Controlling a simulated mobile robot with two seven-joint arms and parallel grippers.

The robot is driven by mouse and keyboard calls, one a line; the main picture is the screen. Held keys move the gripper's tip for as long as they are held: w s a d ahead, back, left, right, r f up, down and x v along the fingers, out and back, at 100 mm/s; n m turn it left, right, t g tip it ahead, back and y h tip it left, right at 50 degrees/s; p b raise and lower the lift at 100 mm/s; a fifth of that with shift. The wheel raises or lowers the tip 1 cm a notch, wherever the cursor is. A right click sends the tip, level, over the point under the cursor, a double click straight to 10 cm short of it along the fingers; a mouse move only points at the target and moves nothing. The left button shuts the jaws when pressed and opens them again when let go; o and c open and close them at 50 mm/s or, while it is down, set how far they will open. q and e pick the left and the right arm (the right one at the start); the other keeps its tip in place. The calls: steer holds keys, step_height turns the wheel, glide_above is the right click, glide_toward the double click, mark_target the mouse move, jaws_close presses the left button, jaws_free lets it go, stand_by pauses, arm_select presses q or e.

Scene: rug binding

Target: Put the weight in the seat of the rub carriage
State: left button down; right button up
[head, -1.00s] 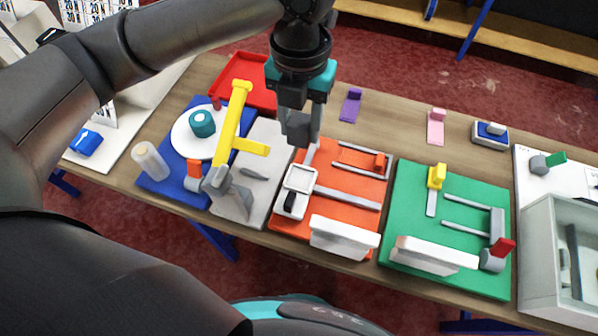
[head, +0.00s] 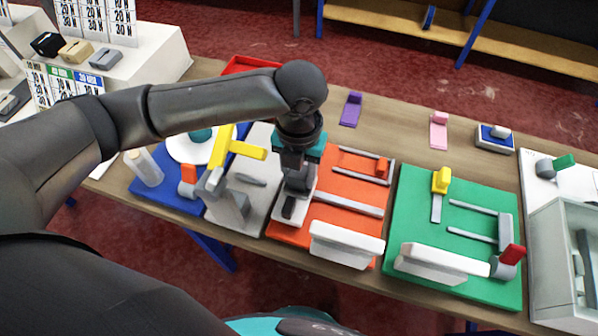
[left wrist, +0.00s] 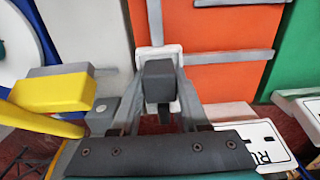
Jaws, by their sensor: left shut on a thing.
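My left gripper (head: 298,184) points down over the white rub carriage (head: 280,218) on the orange board (head: 340,216). It is shut on a dark grey block, the weight (left wrist: 158,80), held between the two fingers in the left wrist view. There the carriage's white rim (left wrist: 177,49) shows behind and around the weight. I cannot tell whether the weight touches the seat, since the gripper hides it in the head view. The carriage's black handle (head: 289,208) shows in front of the fingers. My right gripper is not in view.
Left of the carriage is a grey board with a yellow arm (head: 247,150) close to my gripper. Grey rails (head: 348,204) run right from the carriage. A white block (head: 345,245) stands in front, and a green board (head: 415,215) lies to the right.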

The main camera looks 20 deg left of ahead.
arm_select(q)
steer(key=shift+s+f, duration=0.25)
steer(key=shift+f, duration=0.4)
steer(key=c, duration=0.6)
jaws_free()
steer(key=shift+o, duration=0.9)
steer(key=shift+w+r, duration=0.1)
steer(key=shift+r, duration=0.35)
step_height(320, 180, up, 12)
steer(key=shift+w+r+p, duration=0.15)
steer(key=shift+r+p, duration=0.1)
steer(key=shift+p, duration=1)
